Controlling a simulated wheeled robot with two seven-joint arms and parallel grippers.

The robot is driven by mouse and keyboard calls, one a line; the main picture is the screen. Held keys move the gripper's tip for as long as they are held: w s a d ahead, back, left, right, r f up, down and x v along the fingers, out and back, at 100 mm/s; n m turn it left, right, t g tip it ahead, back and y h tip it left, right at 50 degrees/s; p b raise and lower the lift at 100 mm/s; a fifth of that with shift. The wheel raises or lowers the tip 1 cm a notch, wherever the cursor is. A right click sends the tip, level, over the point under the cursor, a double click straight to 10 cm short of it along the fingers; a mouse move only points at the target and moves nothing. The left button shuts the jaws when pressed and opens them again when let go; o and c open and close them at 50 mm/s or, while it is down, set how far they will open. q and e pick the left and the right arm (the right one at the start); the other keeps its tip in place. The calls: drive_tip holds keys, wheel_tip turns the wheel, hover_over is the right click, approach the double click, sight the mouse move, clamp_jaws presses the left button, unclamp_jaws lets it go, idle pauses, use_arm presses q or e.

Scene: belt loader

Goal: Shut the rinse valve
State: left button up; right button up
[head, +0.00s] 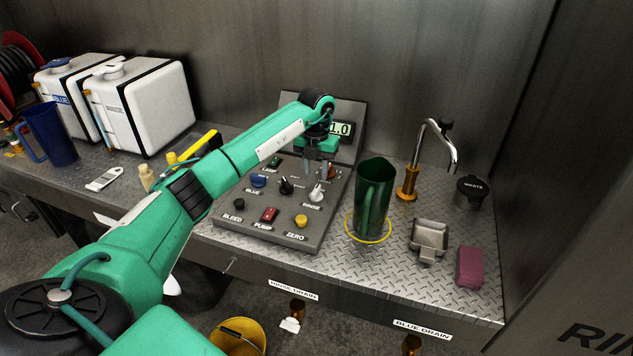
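The control panel (330,222) sits on the metal bench. Its white knob (316,194), over a small label that seems to read RINSE, is the rinse valve; its pointer leans up and slightly right. My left gripper (315,172) hangs just above and behind this knob, fingers pointing down. The fingers look apart with nothing between them. I cannot tell whether they touch the knob. A black knob (286,186) and a blue knob (258,180) are to its left. My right gripper is not in view.
A green jug (374,200) stands in a yellow ring right of the panel. Behind it are a tap (410,175) and a waste cup (470,190). A metal tray (428,238) and pink sponge (470,267) lie at right. White canisters (150,105) stand at left.

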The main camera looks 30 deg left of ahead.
sight(316, 189)
use_arm(q)
wheel_tip(316, 189, down, 5)
drive_tip(key=shift+f+p, duration=0.15)
drive_tip(key=shift+p, duration=0.45)
drive_tip(key=shift+f, duration=0.4)
drive_tip(key=shift+c, duration=0.2)
clamp_jaws()
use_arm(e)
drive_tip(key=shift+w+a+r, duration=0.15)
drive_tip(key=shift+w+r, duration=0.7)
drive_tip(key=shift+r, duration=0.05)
